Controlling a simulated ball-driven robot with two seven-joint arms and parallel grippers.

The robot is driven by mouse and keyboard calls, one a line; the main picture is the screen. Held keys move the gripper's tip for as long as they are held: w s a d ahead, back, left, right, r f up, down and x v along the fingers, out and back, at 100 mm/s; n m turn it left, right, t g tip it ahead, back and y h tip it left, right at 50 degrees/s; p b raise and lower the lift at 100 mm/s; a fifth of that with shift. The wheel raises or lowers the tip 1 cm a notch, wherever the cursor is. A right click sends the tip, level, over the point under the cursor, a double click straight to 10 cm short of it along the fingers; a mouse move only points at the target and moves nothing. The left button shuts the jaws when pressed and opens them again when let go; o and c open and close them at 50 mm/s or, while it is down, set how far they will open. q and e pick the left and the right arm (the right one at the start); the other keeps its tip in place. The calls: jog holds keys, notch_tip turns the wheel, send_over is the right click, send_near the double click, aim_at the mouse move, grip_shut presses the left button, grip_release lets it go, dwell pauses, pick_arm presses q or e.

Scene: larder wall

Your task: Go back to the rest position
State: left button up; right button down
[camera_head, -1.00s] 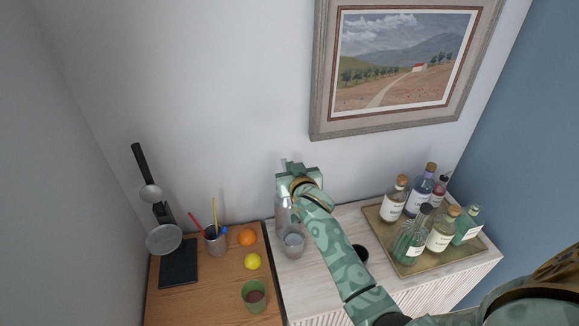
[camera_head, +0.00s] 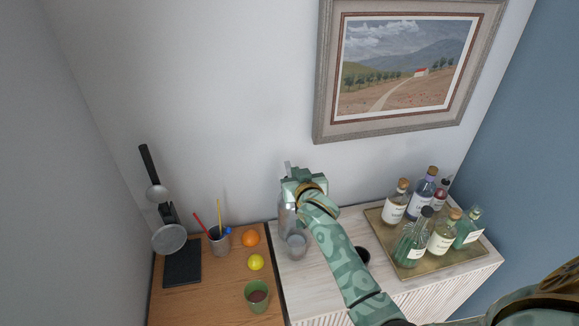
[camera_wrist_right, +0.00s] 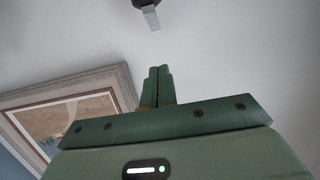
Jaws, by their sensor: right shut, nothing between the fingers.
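My right gripper (camera_head: 289,170) is above the back of the pale cabinet top, near the wall, at the end of my green patterned arm. In the right wrist view its two green fingers (camera_wrist_right: 158,84) are together with nothing between them. It is apart from the picture frame in both views. My left gripper is not in view.
Below my gripper stand a grey container (camera_head: 286,219), partly hidden, and a grey cup (camera_head: 297,245). A dark round cup (camera_head: 362,255) is beside my forearm. A brass tray (camera_head: 440,262) holds several bottles at right. A framed landscape (camera_head: 408,72) hangs behind. Fruit and a green cup (camera_head: 257,296) stand left.

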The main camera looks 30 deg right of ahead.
jog(key=s+f+n+g+h, duration=0.1)
jog(key=s+n+g, duration=0.75)
jog(key=s, duration=2.25)
jog(key=s+a+f+g+y+b, duration=0.2)
jog(key=f+b, duration=0.6)
jog(key=f, duration=1.4)
jog(key=s+a+f+y+b, duration=0.1)
jog(key=s+a+f+b, duration=0.45)
jog(key=f, duration=1.65)
jog(key=s+d+f+m+g+b, duration=0.1)
jog(key=s+f+b, duration=0.5)
jog(key=f, duration=0.7)
jog(key=s+d+f+m+g+y+b, duration=0.1)
jog(key=s+f+g+b, duration=0.1)
jog(key=s+f+b, duration=0.5)
jog(key=s+f, duration=0.4)
jog(key=f, duration=0.1)
jog(key=shift+s+d+f, duration=0.15)
jog(key=shift+s+f, duration=0.1)
jog(key=shift+f, duration=0.1)
